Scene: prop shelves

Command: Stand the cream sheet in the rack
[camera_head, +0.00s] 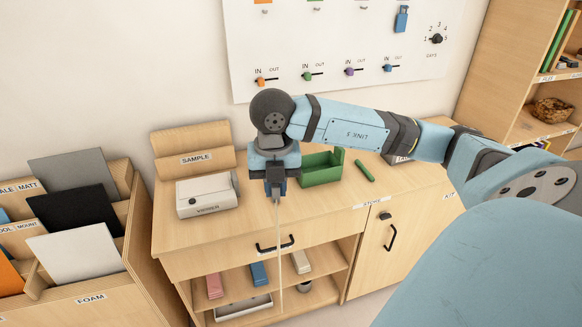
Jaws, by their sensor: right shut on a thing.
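My right gripper (275,192) is shut on the cream sheet (280,255), which hangs down from it and shows almost edge-on as a thin pale strip. The sheet hangs in front of the cabinet's drawer and open shelves. The wooden rack (140,240) stands at the left, apart from the gripper. It holds a grey sheet (70,172) at the back, a black sheet (75,212) in the middle and a white sheet (75,255) at the front, above a FOAM label. Other rack labels are partly cut off. My left gripper is out of view.
On the cabinet top (180,238) stand a white viewer box (207,196), a SAMPLE stand (190,140), a green tray (320,170) and a green stick (364,171). The shelves below hold several small blocks. A bookcase (490,80) stands at the right.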

